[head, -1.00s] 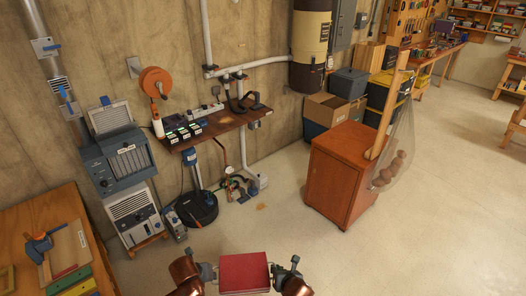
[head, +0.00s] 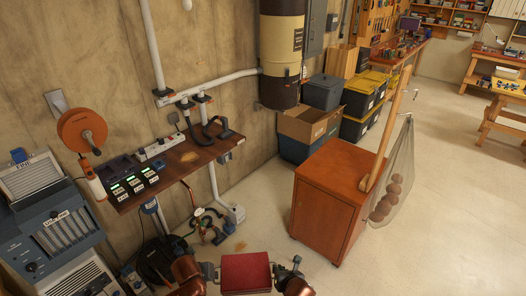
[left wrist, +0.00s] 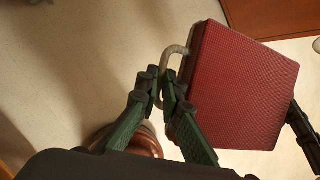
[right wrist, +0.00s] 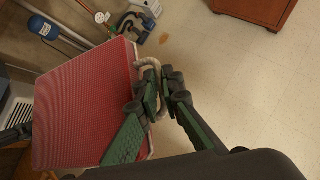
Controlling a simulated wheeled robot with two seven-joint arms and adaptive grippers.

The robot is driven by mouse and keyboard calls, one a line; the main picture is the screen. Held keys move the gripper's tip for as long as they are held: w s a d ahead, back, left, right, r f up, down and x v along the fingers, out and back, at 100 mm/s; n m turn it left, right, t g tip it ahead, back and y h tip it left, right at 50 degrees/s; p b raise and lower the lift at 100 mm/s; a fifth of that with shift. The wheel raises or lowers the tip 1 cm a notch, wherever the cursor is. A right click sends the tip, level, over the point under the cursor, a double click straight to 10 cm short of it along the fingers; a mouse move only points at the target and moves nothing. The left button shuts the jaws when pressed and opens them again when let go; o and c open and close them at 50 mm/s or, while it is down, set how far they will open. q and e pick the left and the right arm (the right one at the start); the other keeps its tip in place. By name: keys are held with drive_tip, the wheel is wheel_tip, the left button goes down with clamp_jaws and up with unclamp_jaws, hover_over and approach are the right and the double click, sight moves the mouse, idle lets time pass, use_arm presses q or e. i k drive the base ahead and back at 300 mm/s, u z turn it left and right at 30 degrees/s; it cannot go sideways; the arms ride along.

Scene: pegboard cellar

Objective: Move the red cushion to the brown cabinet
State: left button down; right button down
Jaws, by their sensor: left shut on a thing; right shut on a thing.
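The red cushion (head: 245,272) is held level between my two grippers at the bottom of the head view. It has a rope-like loop handle on each side. My left gripper (left wrist: 165,88) is shut on one loop, and my right gripper (right wrist: 160,88) is shut on the other. In the head view the left gripper (head: 208,272) and right gripper (head: 290,272) flank the cushion. The brown cabinet (head: 322,212) stands on the floor ahead and to the right, apart from the cushion. Its flat top has a wooden post with a net of round brown things at its right edge.
A wall shelf (head: 180,165) with chargers and a power strip is at the left, with hoses on the floor below. A blue-grey machine (head: 50,235) stands at far left. An open cardboard box (head: 308,122) and bins are behind the cabinet. Floor (head: 430,220) right of the cabinet is clear.

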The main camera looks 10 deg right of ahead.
sight(343, 160)
drive_tip(key=z, duration=0.2)
drive_tip(key=i, duration=1.5)
drive_tip(key=z, duration=0.45)
drive_tip(key=i, duration=1.25)
drive_tip(key=z, duration=0.55)
drive_tip(key=i, duration=0.75)
drive_tip(key=z, duration=0.35)
